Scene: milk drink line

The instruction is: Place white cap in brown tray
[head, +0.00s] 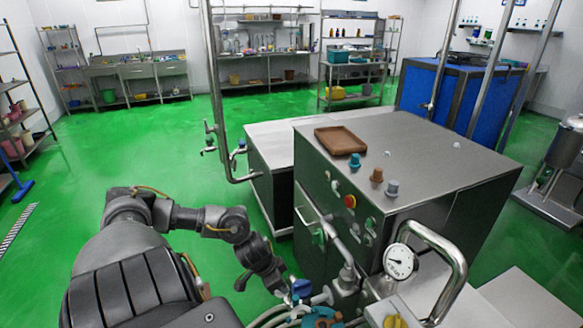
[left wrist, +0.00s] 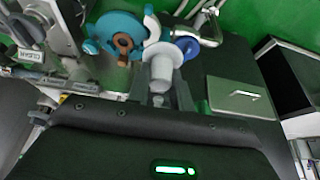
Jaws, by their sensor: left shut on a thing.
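The brown tray (head: 340,141) lies flat on the steel top of the large machine in the head view, and it looks empty. A whitish-grey cap (left wrist: 161,68) with a wider rim shows in the left wrist view. My left gripper (left wrist: 160,90) is shut on this white cap, with a finger on each side of it. In the head view my left arm reaches down to the bottom edge, left of the machine and well below the tray. The gripper itself is not clear there. My right gripper is in neither view.
Blue (head: 355,161), brown (head: 376,176) and grey (head: 392,187) caps stand along the machine's top edge. A pressure gauge (head: 399,262) and curved steel pipes rise at the front. A teal round fitting (left wrist: 119,38) is close beside the held cap.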

